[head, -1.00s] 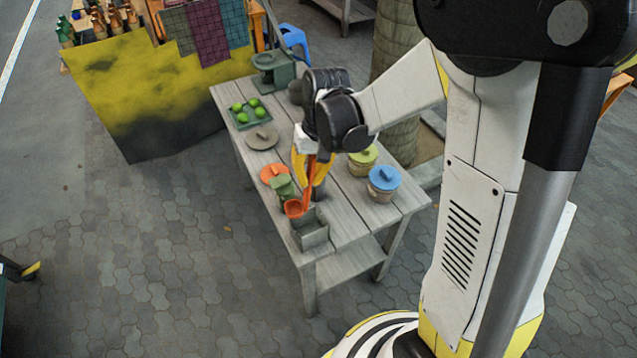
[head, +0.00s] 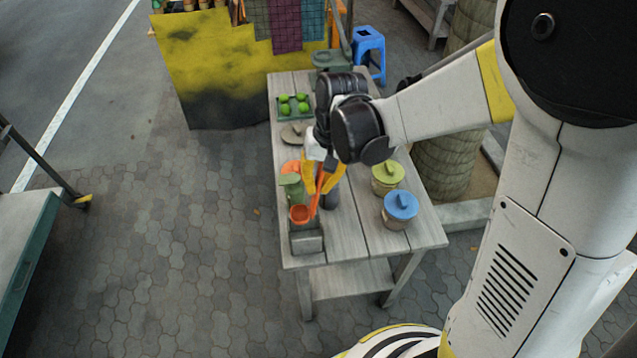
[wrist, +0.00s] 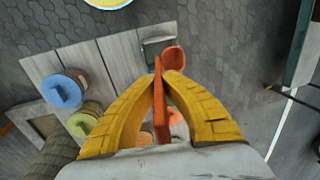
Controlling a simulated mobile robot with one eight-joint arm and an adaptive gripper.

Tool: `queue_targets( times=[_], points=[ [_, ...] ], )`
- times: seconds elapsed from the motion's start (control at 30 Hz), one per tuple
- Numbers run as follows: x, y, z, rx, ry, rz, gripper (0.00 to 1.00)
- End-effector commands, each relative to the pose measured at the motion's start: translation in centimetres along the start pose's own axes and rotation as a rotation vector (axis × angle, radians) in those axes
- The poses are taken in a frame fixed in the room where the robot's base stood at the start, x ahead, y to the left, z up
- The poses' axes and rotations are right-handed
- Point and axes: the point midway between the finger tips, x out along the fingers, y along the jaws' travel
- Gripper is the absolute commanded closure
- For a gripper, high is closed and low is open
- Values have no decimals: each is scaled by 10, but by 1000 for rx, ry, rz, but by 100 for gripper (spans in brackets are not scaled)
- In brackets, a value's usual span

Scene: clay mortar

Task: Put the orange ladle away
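The orange ladle (head: 302,213) is held in my gripper (head: 322,178) above the front left part of the wooden table (head: 345,235). In the wrist view the yellow fingers (wrist: 160,78) close on the ladle's flat handle, and its bowl (wrist: 173,58) sticks out past the fingertips. The bowl hangs low near a grey open box (head: 307,243) at the table's front left corner, which also shows in the wrist view (wrist: 155,44). I cannot tell whether bowl and box touch.
A green container (head: 291,187) and an orange lid (head: 290,167) are left of my gripper. Pots with a green lid (head: 388,175) and a blue lid (head: 401,206) stand to the right. A tray with green fruit (head: 293,106) is farther back. The table's front right is bare.

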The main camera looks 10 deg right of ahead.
Motion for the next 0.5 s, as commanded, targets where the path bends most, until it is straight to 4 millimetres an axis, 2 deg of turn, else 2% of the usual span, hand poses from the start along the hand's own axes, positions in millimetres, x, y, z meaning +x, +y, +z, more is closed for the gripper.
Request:
queue_targets(
  times=[0.03,0.5],
  points=[
    [9,2,0,0,0,0,100],
    [61,10,0,0,0,0,100]
  ],
)
